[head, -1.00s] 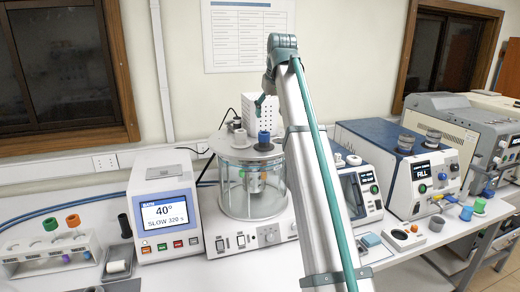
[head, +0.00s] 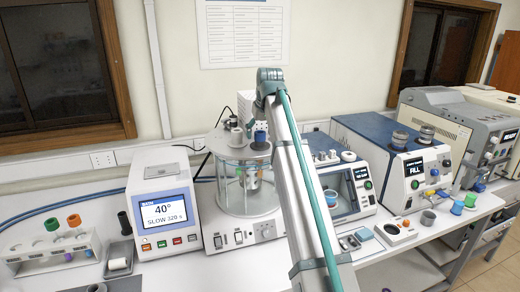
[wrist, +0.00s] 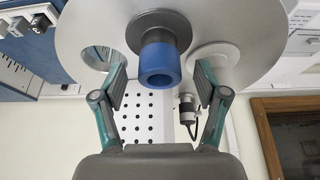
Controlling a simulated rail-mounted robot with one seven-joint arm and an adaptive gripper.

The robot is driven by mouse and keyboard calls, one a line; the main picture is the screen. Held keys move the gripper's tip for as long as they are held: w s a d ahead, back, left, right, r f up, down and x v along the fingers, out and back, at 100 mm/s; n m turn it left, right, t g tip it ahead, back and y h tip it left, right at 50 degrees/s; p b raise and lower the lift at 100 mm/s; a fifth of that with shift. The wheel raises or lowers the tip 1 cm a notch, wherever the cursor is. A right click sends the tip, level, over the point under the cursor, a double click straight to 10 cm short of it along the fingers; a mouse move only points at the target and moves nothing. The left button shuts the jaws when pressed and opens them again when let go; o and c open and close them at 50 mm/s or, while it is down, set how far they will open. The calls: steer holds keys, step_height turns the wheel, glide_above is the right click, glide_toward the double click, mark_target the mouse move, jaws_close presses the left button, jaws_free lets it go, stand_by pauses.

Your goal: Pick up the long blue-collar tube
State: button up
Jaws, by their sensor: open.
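The long blue-collar tube stands in the round lid (head: 228,147) of the glass bath. Its blue collar (head: 260,131) sticks up above the lid in a dark grey seat. In the wrist view the blue collar (wrist: 160,72) faces me near the centre, above the grey seat. The tube's lower part shows only dimly through the glass. My gripper (wrist: 160,84) is open, with one finger on each side of the collar. No contact shows. In the head view the gripper (head: 254,117) is close above the collar, partly hidden by my arm.
A grey fitting (head: 237,135) stands on the lid left of the blue collar. The bath display unit (head: 163,213) is to the left, and a blue-topped instrument (head: 395,160) is to the right. A white tube rack (head: 50,253) stands at far left.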

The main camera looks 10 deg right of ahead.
steer(key=shift+w+f, duration=0.15)
steer(key=shift+f, duration=0.3)
jaws_close()
steer(key=shift+r, duration=0.2)
step_height(320, 180, up, 18)
steer(key=b, duration=0.5)
steer(key=shift+f+b, duration=0.2)
steer(key=shift+b, duration=0.1)
steer(key=shift+r, duration=0.15)
